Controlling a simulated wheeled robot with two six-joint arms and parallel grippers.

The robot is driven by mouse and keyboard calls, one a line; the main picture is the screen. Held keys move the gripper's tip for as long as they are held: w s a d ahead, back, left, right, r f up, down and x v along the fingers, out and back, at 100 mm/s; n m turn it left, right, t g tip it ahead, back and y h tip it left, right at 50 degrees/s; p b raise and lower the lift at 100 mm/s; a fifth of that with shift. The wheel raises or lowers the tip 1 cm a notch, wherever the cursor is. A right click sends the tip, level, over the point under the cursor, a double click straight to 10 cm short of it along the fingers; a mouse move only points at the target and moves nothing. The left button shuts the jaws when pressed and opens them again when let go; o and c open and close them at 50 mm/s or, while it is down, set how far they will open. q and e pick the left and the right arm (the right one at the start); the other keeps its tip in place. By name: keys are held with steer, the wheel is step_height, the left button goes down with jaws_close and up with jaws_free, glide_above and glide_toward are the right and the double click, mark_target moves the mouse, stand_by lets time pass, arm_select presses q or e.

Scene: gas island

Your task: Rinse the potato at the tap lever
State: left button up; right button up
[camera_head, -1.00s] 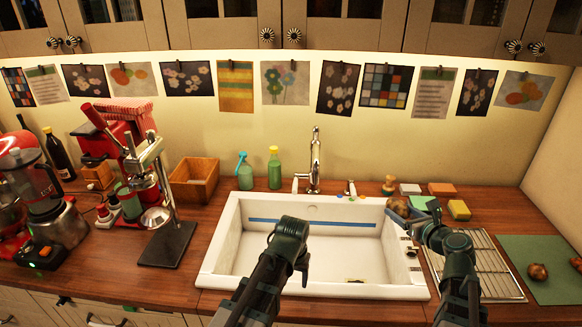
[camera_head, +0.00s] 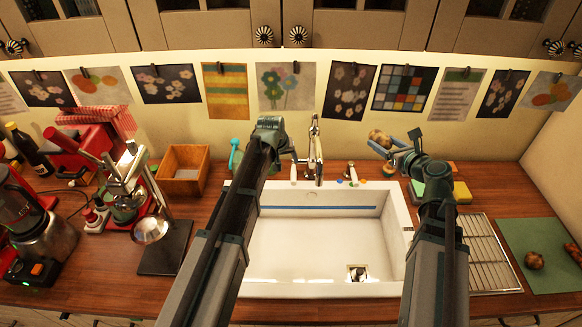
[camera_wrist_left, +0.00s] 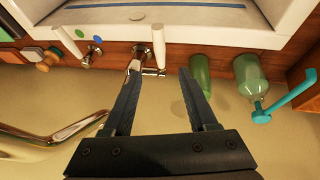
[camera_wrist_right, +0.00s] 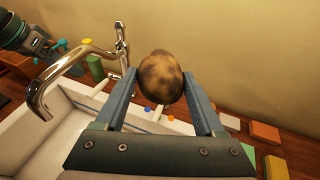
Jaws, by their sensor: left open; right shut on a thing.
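The brown mottled potato (camera_head: 379,138) is up in the air right of the tap. My right gripper (camera_head: 386,143) is shut on it. The right wrist view shows the potato (camera_wrist_right: 162,78) pinched between both fingers. The chrome tap (camera_head: 316,150) stands behind the sink; no water shows. A white tap lever (camera_head: 293,172) stands left of the spout. My left gripper (camera_head: 270,124) is above and behind the sink's back left corner. In the left wrist view its open fingers (camera_wrist_left: 159,75) have the lever (camera_wrist_left: 158,45) and its chrome base between their tips, contact unclear.
The white sink (camera_head: 400,215) is empty. A second white handle (camera_head: 350,172) stands right of the spout. A wooden box (camera_head: 183,165) and green bottles (camera_wrist_left: 250,75) are left of the tap. Sponges (camera_head: 461,192) and a wire rack (camera_head: 485,255) are right of the sink.

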mark_target(293, 173)
arm_select(q)
steer(key=shift+f, duration=0.15)
arm_select(e)
steer(key=shift+f, duration=0.15)
arm_select(q)
steer(key=b+x, duration=1.1)
steer(key=shift+w+d+f, duration=0.1)
steer(key=shift+f, duration=0.25)
arm_select(e)
step_height(293, 173, down, 11)
steer(key=shift+r, duration=0.2)
arm_select(q)
jaws_close()
steer(key=shift+r, duration=0.1)
arm_select(e)
steer(key=shift+r, duration=0.1)
